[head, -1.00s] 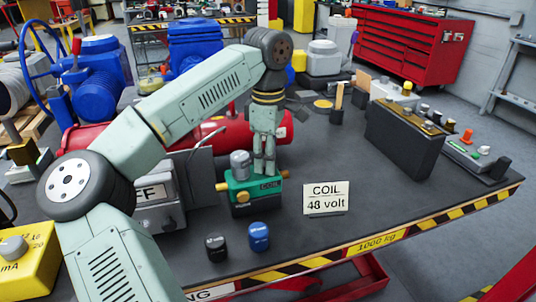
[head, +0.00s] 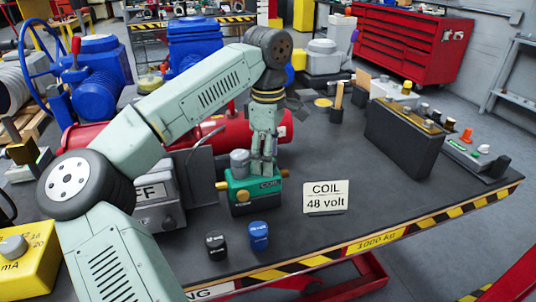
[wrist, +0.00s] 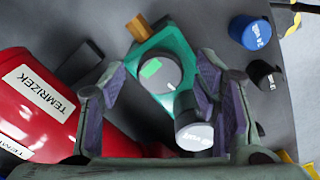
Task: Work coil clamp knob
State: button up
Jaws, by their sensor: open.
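The green valve block (head: 241,199), marked COIL, stands on the dark bench with brass fittings at its sides. In the wrist view the green block (wrist: 178,47) carries a round grey knob (wrist: 172,82) with a bright green mark, which looks like the clamp knob. A grey cylindrical coil (head: 240,163) stands upright on the block; it also shows in the wrist view (wrist: 192,134). My gripper (head: 264,170) points down over the right part of the block. In the wrist view my gripper (wrist: 165,82) is open, with its fingers apart on either side of the knob; contact cannot be told.
A black coil (head: 216,247) and a blue coil (head: 259,236) stand in front of the block. A sign (head: 325,198) reads COIL 48 volt. A red cylinder (head: 215,134) lies behind, and a grey box (head: 160,195) stands left.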

notch_tip(320, 180, up, 12)
dwell(0.6)
jog(key=shift+s+f, duration=0.1)
